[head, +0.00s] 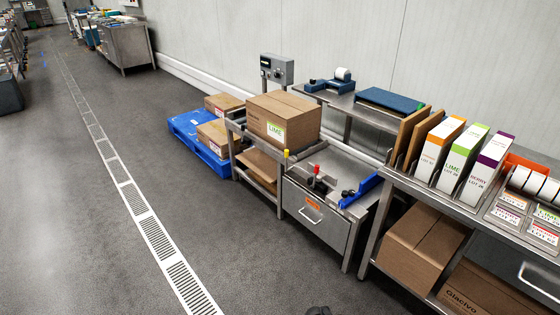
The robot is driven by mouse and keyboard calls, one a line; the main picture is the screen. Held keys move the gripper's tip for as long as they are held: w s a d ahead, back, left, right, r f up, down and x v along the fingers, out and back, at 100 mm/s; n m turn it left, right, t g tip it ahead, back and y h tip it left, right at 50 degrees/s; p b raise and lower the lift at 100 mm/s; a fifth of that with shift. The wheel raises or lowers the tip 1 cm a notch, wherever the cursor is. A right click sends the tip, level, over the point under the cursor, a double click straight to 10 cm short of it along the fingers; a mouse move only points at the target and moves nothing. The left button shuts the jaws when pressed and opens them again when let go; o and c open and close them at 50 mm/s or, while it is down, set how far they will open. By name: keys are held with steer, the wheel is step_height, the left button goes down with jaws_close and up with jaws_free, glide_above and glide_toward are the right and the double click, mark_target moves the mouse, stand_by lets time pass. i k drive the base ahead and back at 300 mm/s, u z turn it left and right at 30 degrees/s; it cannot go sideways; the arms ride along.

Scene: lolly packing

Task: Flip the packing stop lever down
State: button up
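A steel bench (318,231) with a drawer front stands right of the middle. A red-topped handle (317,171) stands upright on its top, with a dark lower part. It looks like a lever, but no label shows that it is the packing stop. A yellow knob (287,154) stands at the bench's left corner, by the box stand. A small dark shape (318,310) shows at the bottom edge; I cannot tell whether it is part of my arm. My gripper cannot be made out, and nothing is seen touching the handle.
A LIME carton (285,117) sits on the stand left of the bench. A blue pallet (185,127) with cartons lies beyond. A steel rack (373,230) with coloured packets is at the right. A grey control box (277,69) stands behind. The floor (70,220) at left is clear.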

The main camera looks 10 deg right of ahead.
mark_target(313, 149)
steer(key=z, duration=0.05)
steer(key=i, duration=1.8)
steer(key=u, duration=0.9)
